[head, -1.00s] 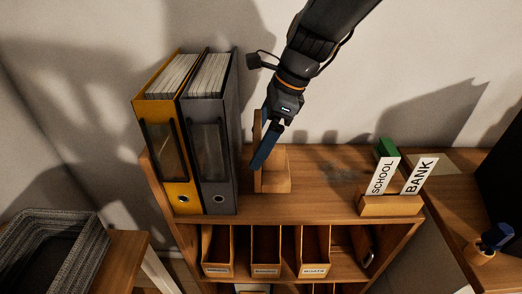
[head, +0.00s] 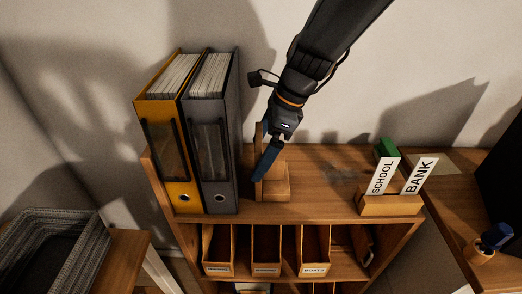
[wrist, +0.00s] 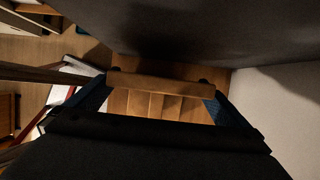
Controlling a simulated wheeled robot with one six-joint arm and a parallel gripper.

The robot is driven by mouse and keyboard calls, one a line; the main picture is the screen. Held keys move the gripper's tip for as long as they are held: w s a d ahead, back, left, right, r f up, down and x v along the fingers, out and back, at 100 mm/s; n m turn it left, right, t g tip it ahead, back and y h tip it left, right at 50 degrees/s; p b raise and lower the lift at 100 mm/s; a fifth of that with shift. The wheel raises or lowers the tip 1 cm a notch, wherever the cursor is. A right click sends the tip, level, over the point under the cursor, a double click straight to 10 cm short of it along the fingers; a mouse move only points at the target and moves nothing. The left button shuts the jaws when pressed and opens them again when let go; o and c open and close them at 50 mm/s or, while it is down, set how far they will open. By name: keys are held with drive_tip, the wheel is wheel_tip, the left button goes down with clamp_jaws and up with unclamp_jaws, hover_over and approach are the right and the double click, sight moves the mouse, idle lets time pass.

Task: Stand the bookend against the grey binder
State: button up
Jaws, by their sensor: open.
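The wooden bookend (head: 277,185) is L-shaped and stands upright on the shelf top, its upright plate on the left and its foot to the right. The grey binder (head: 210,150) stands to its left, with a narrow strip of shelf showing between them at the front. My gripper (head: 263,172) is open, with its blue fingers down around the bookend's upright. In the wrist view, the top edge of the bookend (wrist: 160,86) lies between the two fingers, and the grey binder's dark side (wrist: 190,35) fills the top. Finger contact is hard to tell.
A yellow binder (head: 168,150) stands left of the grey one. A wooden holder (head: 390,205) with SCHOOL and BANK cards stands at the shelf's right end, a green item behind. Shelf top between bookend and holder is clear. The wall is close behind.

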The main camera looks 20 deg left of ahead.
sight(279, 158)
drive_tip(key=b+v, duration=0.1)
drive_tip(key=v, duration=1.1)
drive_tip(key=shift+b, duration=0.3)
drive_tip(key=s+d+f+n+h, duration=0.1)
drive_tip(key=d+f+n, duration=0.2)
drive_tip(key=d, duration=0.5)
drive_tip(key=d+f+n+t+h, duration=0.1)
drive_tip(key=d+f+n, duration=0.2)
drive_tip(key=d+f, duration=0.2)
drive_tip(key=s+d+f+n+h, duration=0.1)
drive_tip(key=d+f+n, duration=0.2)
drive_tip(key=d, duration=0.8)
drive_tip(key=shift+s+d+f+n+t, duration=0.3)
drive_tip(key=shift+f+n+t, duration=0.1)
drive_tip(key=shift+f, duration=0.25)
drive_tip(key=s+d+f+n+h, duration=0.1)
drive_tip(key=s+d+f+n, duration=0.2)
drive_tip(key=d, duration=0.4)
drive_tip(key=shift+s+d+f+n, duration=0.15)
drive_tip(key=shift+s+f+n, duration=0.1)
drive_tip(key=shift+s+n, duration=0.7)
